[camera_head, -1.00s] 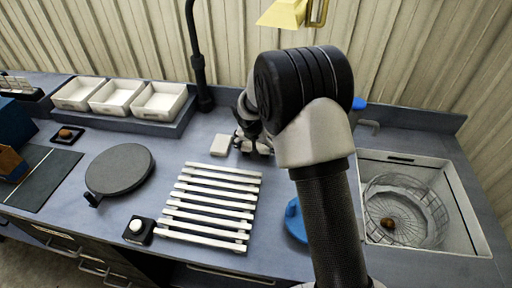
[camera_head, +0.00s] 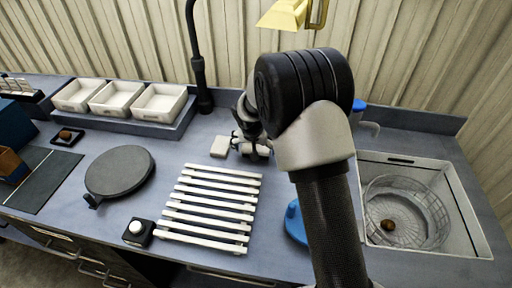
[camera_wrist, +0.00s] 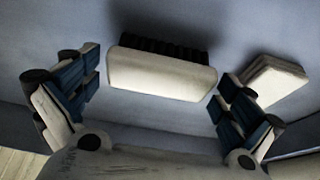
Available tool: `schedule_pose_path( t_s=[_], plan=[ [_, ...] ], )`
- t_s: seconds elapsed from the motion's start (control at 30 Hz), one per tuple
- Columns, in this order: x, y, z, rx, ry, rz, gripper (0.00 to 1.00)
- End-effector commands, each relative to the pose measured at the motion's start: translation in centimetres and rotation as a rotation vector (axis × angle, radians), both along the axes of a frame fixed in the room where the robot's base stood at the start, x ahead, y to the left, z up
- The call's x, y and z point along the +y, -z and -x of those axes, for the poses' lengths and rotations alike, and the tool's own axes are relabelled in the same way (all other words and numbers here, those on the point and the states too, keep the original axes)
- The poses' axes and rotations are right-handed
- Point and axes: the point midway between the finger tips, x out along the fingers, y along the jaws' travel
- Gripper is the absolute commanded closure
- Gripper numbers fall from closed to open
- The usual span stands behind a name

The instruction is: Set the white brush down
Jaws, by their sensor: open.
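The white brush (camera_wrist: 160,76), a pale block with black bristles along one side, lies on the blue-grey worktop in the wrist view. My gripper (camera_wrist: 155,72) is open around it, with one blue-padded finger on each side and a visible gap to both ends of the brush. In the head view my gripper (camera_head: 251,149) is low over the worktop behind the slatted rack, and the brush is hard to make out there.
A cream block (camera_head: 220,147) lies just left of my gripper; the wrist view shows it beside the right finger (camera_wrist: 269,82). The white slatted rack (camera_head: 209,207) is in front. White trays (camera_head: 159,102) stand back left. A sink (camera_head: 455,225) with a wire basket is right.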

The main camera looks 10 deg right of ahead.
Motion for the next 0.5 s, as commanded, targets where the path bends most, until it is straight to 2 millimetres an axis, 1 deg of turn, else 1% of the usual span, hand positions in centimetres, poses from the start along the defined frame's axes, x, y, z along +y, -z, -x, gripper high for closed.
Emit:
schedule_pose_path(
  t_s=[0.07, 0.17, 0.3, 0.5],
  plan=[
    [0.0, -0.7, 0.0, -0.001, 0.000, 0.000, 0.00],
    [0.3, -2.3, 0.6, -0.003, -0.002, 0.000, 0.00],
    [0.7, -5.3, 1.7, -0.004, -0.002, 0.000, 0.00],
    [1.4, -9.0, 3.2, -0.003, -0.001, 0.001, 0.00]
  ],
)
